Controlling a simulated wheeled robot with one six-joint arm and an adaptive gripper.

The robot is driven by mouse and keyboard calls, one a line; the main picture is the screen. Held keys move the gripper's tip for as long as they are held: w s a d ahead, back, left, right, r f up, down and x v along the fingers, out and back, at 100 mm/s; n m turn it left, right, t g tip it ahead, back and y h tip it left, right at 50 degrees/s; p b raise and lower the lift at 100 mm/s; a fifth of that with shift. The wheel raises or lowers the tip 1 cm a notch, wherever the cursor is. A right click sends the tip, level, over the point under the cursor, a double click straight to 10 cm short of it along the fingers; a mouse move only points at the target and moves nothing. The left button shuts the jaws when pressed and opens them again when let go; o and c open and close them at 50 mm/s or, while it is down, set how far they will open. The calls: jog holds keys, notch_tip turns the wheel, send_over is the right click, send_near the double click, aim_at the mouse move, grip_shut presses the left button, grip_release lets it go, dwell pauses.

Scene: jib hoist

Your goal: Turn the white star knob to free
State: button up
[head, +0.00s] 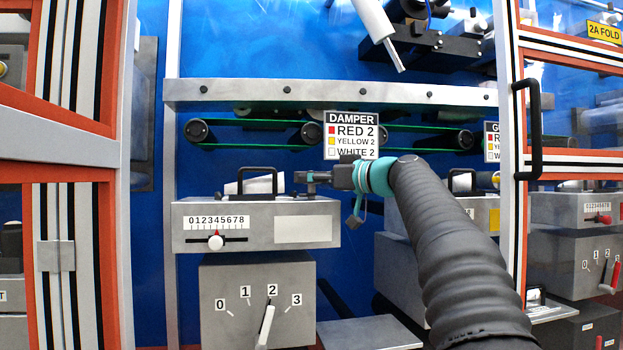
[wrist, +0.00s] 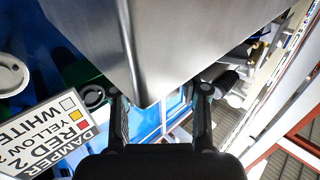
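A small white knob (head: 215,242) sits on the slot below the 0-to-8 scale on the front of a grey metal box (head: 258,236). Its red pointer is near the middle of the scale; the knob is too small to tell its star shape. My gripper (head: 303,180) is above the right part of this box, pointing left, to the right of the black handle. In the wrist view my gripper (wrist: 161,97) has its two fingers apart, with no object clearly held between them. A grey metal surface (wrist: 120,40) fills the upper middle there. The knob does not show in the wrist view.
A grey box (head: 230,290) below has a 0-to-3 dial with a white lever (head: 266,326) near 2. A black handle (head: 240,183) stands on the upper box. The DAMPER sign (head: 351,136) reads red 2, yellow 2, white 2. A white-framed door (head: 509,110) stands at right.

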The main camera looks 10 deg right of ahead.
jog(key=shift+r+n+g+y+p, duration=0.1)
jog(key=shift+n+g+y+p, duration=0.2)
jog(key=shift+y+p, duration=0.1)
jog(key=n+g+y+p, duration=0.1)
jog(key=g+p, duration=0.1)
jog(key=n+g+y+p, duration=0.1)
jog(key=n+g+p, duration=0.1)
jog(key=shift+w+r+y, duration=0.1)
jog(key=shift+r+y, duration=0.1)
jog(key=shift+y, duration=0.2)
jog(key=shift+f+n+g+y+p, duration=0.1)
jog(key=shift+n+g+y+p, duration=0.4)
jog(key=shift+n+g+p, duration=0.5)
jog(key=shift+g+p, duration=0.5)
jog(key=shift+p, duration=0.15)
jog(key=shift+f, duration=0.15)
jog(key=o, duration=1.2)
jog(key=shift+c, duration=0.2)
